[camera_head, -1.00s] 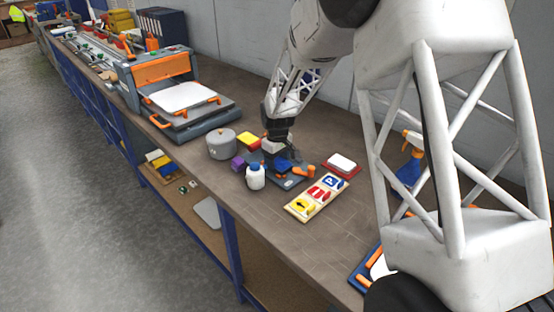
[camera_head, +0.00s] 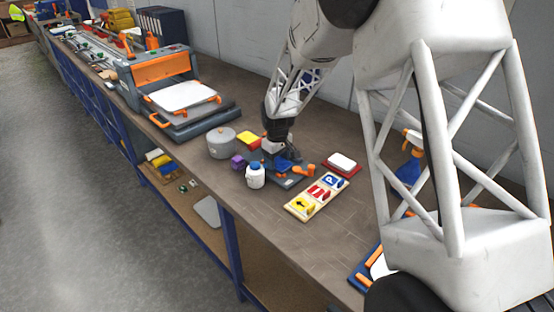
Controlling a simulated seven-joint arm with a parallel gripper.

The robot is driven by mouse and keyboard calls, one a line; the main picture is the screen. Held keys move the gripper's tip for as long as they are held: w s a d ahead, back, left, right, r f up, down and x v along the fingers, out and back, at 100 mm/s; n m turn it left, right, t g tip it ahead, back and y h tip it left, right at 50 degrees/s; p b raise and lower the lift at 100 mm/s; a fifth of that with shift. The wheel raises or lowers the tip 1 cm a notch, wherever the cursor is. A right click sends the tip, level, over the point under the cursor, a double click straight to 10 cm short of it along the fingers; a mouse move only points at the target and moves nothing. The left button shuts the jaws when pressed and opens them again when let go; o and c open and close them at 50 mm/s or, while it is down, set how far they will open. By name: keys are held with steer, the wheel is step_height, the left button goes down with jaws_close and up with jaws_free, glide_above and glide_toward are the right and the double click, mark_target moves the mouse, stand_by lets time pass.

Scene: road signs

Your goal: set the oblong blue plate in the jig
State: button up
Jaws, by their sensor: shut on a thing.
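My gripper (camera_head: 283,158) is low over the jig (camera_head: 290,182), a dark grey base with an orange clamp (camera_head: 305,170) at its right side. The gripper is shut on the blue plate (camera_head: 284,164), which shows as a small blue patch under the fingers. The plate is at or just above the jig; I cannot tell whether it touches it. Its outline and the fingertips are mostly hidden by the gripper and too small to make out.
Close around the jig are a white bottle (camera_head: 255,176), a purple block (camera_head: 237,161), a grey pot (camera_head: 221,144), a yellow-topped block (camera_head: 248,140), a sign board (camera_head: 317,195) and a red tray with a white pad (camera_head: 342,164). The bench front right of the bottle is clear.

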stand_by(0.3)
steer(key=o, duration=1)
steer(key=shift+c, duration=0.8)
steer(key=shift+o, duration=0.5)
steer(key=shift+r, duration=0.1)
steer(key=shift+c, duration=0.2)
steer(key=shift+r, duration=0.65)
steer(key=shift+o, duration=0.7)
steer(key=shift+r, duration=0.25)
steer(key=shift+o, duration=0.4)
steer(key=shift+r, duration=2.5)
